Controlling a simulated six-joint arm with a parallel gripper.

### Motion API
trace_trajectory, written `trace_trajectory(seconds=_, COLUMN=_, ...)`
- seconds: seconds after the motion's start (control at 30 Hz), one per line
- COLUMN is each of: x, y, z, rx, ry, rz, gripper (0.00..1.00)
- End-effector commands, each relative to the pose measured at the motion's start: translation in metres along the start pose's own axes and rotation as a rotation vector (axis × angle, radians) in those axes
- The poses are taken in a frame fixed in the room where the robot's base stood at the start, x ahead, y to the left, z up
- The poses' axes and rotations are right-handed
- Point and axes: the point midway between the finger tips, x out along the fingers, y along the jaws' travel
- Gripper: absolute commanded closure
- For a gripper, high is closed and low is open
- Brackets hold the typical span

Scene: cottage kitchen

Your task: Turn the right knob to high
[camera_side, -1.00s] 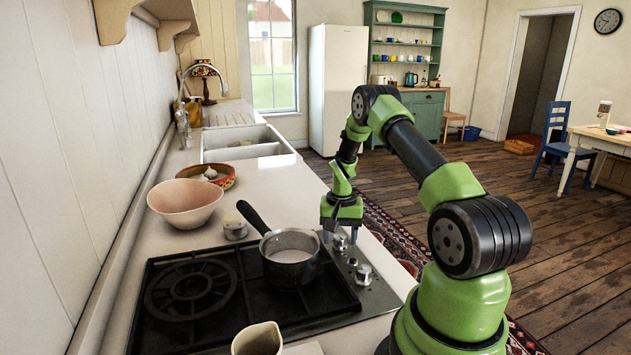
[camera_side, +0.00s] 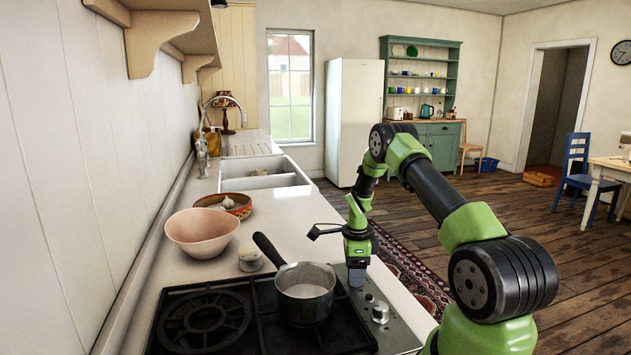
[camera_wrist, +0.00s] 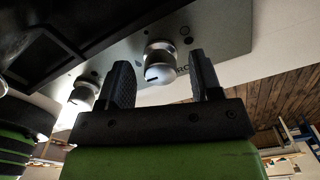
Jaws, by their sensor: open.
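The cooktop's control strip (camera_side: 399,334) runs along its right edge in the side view, with a near knob (camera_side: 380,312) in plain sight. My gripper (camera_side: 357,275) points down at the far end of the strip and hides the far knob there. In the wrist view, my gripper (camera_wrist: 160,58) is open, with one finger on each side of a silver knob (camera_wrist: 160,66) that has a dark mark on its face. Gaps show on both sides of the knob. A second knob (camera_wrist: 83,95) is left of the fingers, partly hidden.
A saucepan (camera_side: 304,308) stands on the burner just left of my gripper, its dark handle pointing back and left. A pink bowl (camera_side: 201,238), a small pale jar (camera_side: 250,258) and a patterned dish (camera_side: 236,203) sit on the counter. The counter beyond my gripper is clear.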

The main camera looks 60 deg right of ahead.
Motion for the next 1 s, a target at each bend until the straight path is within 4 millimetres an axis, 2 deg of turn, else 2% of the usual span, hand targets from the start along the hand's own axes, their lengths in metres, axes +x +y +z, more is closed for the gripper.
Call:
trace_trajectory(seconds=0.1, x=-0.026, y=-0.001, z=0.0, rx=0.013, ry=-0.001, rz=-0.005, gripper=0.41)
trace_trajectory(seconds=0.47, x=-0.102, y=-0.001, z=0.0, rx=0.01, ry=-0.001, rz=-0.006, gripper=0.41)
trace_trajectory(seconds=0.77, x=-0.15, y=0.025, z=0.035, rx=-0.261, ry=-0.038, rz=-0.071, gripper=0.41)
trace_trajectory(seconds=1.0, x=-0.185, y=0.053, z=0.058, rx=-0.485, ry=-0.065, rz=-0.129, gripper=0.41)
